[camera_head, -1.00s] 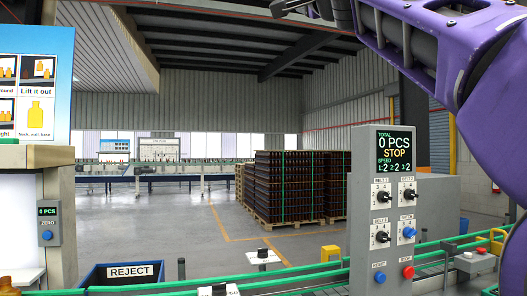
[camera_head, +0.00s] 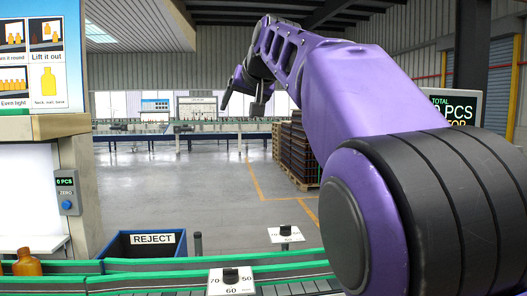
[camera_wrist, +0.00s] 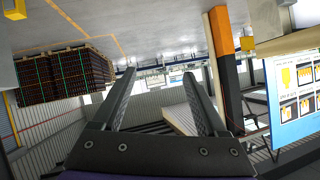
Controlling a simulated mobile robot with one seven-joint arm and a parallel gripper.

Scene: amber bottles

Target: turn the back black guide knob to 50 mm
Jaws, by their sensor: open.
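The back black guide knob (camera_head: 285,230) sits on a small white plate beyond the conveyor's green rails, with 70 marked at its left and 50 at its right. Its pointer direction is too small to tell. The front black knob (camera_head: 231,274) sits on a nearer white plate marked 70, 60 and 50. My gripper (camera_head: 239,112) is raised in the air, well above and apart from both knobs. In the wrist view my gripper (camera_wrist: 160,82) is open, with nothing between its two fingers. Neither knob shows in the wrist view.
A dark blue REJECT bin (camera_head: 148,244) stands left of the back knob. An amber bottle (camera_head: 27,263) stands at the left by the green rails (camera_head: 120,280). Stacked crates (camera_head: 290,150) stand far behind on open floor.

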